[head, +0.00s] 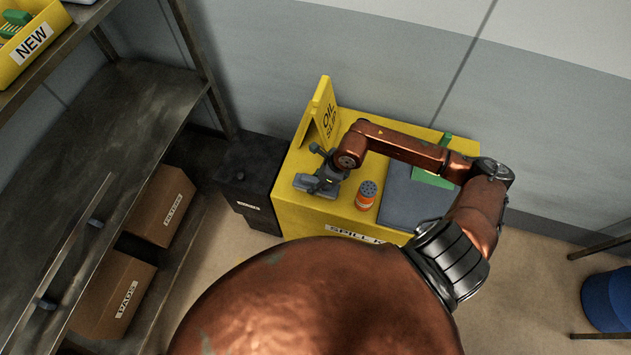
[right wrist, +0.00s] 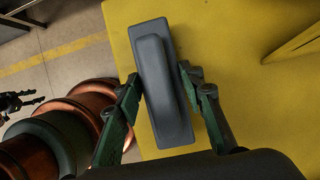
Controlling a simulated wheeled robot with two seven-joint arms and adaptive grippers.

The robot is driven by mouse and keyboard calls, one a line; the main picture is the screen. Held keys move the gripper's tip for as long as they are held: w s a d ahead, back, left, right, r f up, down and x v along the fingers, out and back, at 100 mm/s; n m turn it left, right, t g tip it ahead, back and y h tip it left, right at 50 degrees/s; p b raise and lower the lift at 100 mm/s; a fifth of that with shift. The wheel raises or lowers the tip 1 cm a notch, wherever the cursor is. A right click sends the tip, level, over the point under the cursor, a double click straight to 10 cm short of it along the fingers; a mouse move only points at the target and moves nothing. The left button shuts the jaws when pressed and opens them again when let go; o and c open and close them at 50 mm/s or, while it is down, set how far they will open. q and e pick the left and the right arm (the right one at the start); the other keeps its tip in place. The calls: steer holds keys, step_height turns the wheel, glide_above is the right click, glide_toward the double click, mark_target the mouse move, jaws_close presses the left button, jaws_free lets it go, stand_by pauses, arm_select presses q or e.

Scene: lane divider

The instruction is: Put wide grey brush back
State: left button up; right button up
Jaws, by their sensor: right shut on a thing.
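The wide grey brush (right wrist: 163,88) is a flat grey block with a raised rounded grip along it. My right gripper (right wrist: 165,95) is shut on it, with a finger on each long side. In the head view my right gripper (head: 328,172) reaches over the left part of the yellow spill-kit top (head: 290,212), and the brush (head: 312,187) shows below it near the left edge. I cannot tell whether the brush touches the surface. My left gripper does not show in the head view.
A yellow folding sign (head: 322,112) stands behind the gripper. An orange canister (head: 366,196), a grey mat (head: 405,200) and a green object (head: 432,179) are to the right. A dark labelled bin (head: 250,175) stands left of the chest. A metal shelf (head: 110,140) holds boxes.

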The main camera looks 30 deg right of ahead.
steer(key=shift+f, duration=0.15)
steer(key=o, duration=1.1)
steer(key=v, duration=0.6)
steer(key=shift+w+d+r, duration=0.25)
steer(key=shift+d+r, duration=0.1)
steer(key=shift+s+d+r, duration=0.15)
steer(key=shift+s+r, duration=0.05)
steer(key=shift+r, duration=0.35)
